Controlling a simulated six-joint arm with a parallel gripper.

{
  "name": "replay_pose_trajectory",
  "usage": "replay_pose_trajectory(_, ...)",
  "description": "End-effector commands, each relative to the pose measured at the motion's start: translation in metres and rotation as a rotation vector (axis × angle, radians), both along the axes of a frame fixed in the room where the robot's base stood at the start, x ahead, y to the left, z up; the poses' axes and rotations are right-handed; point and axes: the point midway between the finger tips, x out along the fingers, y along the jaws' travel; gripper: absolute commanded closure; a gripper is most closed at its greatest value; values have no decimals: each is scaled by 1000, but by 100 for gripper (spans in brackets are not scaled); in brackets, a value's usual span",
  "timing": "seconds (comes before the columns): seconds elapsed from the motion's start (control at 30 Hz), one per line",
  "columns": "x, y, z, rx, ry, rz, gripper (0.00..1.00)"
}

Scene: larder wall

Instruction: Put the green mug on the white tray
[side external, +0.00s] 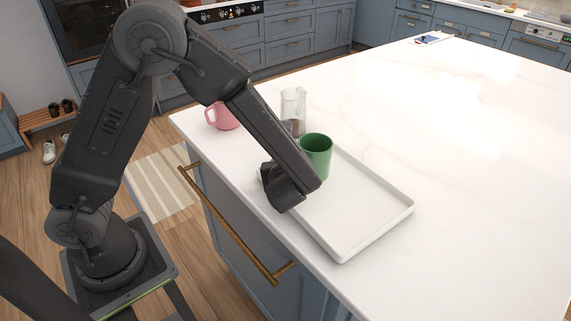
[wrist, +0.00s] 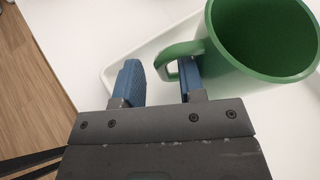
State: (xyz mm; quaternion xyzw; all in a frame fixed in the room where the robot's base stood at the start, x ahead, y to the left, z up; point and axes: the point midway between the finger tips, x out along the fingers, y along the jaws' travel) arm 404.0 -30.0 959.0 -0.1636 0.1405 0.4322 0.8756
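The green mug (side external: 317,153) is upright over the far left end of the white tray (side external: 375,232); I cannot tell whether its base touches the tray. In the wrist view the mug (wrist: 262,40) fills the upper right, its handle (wrist: 184,48) pointing left toward my gripper (wrist: 160,76). The two blue fingers stand apart, with a gap between them. The right finger is at the handle's opening, beside the mug's wall, and the outer part of the handle lies between the fingers. In the side view the fingers are hidden behind my wrist.
A pink mug (side external: 222,116) and a clear glass jar (side external: 292,110) stand on the white counter (side external: 470,170) behind the tray. The counter's left edge runs close to the tray. The counter to the right is clear.

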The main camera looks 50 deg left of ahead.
Motion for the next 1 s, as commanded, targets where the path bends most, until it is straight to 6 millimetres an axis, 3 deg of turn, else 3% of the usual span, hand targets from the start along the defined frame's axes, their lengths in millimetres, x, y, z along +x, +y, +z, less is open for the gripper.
replay_pose_trajectory(0.17,-8,-11,9,-1,-3,-4,63)
replay_pose_trajectory(0.5,-50,-61,36,-2,-4,-5,63)
replay_pose_trajectory(0.7,-65,-80,46,-2,-1,-2,63)
replay_pose_trajectory(0.87,-73,-78,53,-36,-8,37,63)
replay_pose_trajectory(1.0,-91,-51,68,-224,-49,227,63)
